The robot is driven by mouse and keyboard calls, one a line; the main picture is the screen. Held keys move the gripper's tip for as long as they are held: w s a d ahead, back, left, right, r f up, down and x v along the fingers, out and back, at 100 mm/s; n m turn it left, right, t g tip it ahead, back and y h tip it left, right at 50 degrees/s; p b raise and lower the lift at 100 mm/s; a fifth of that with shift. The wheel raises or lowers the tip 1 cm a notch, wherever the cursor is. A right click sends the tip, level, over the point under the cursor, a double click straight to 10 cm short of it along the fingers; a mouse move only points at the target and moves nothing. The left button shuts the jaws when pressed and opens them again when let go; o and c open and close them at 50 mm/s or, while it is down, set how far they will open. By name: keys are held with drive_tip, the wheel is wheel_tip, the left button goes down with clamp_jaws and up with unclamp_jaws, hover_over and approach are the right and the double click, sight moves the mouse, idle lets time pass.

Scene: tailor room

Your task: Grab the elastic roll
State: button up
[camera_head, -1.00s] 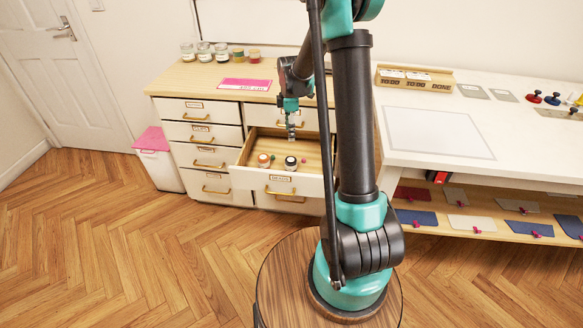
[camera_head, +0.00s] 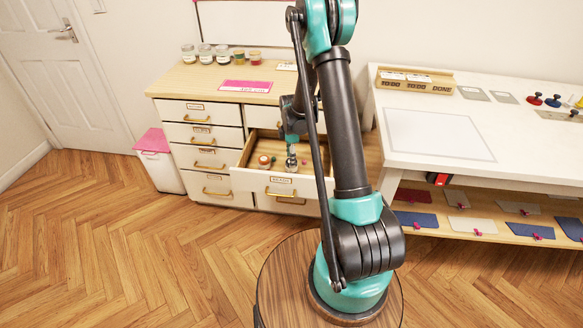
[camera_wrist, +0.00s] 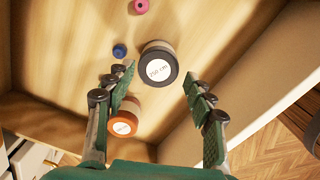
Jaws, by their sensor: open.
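Two rolls are in the open drawer (camera_head: 247,160). One has a black end and a white label (camera_wrist: 158,68) reading roughly "250 cm"; in the head view my gripper mostly covers it. The other is orange (camera_head: 264,160) with a white label; it also shows in the wrist view (camera_wrist: 123,123), by the left finger. Which one is the elastic roll I cannot tell for sure. My gripper (camera_head: 291,162) is low over the drawer, also seen in the wrist view (camera_wrist: 161,88). Its fingers are open and empty, with the black-ended roll just ahead of and between their tips.
A small blue spool (camera_wrist: 119,51) and a pink spool (camera_wrist: 141,5) lie farther inside the drawer. The drawer's wall (camera_wrist: 262,75) stands close to the right finger. Jars (camera_head: 205,54) and a pink sheet (camera_head: 246,86) rest on the cabinet top.

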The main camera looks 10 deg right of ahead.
drive_tip(key=shift+w+d+f, duration=0.15)
drive_tip(key=shift+f, duration=2.05)
drive_tip(key=shift+c, duration=0.6)
drive_tip(key=c, duration=0.8)
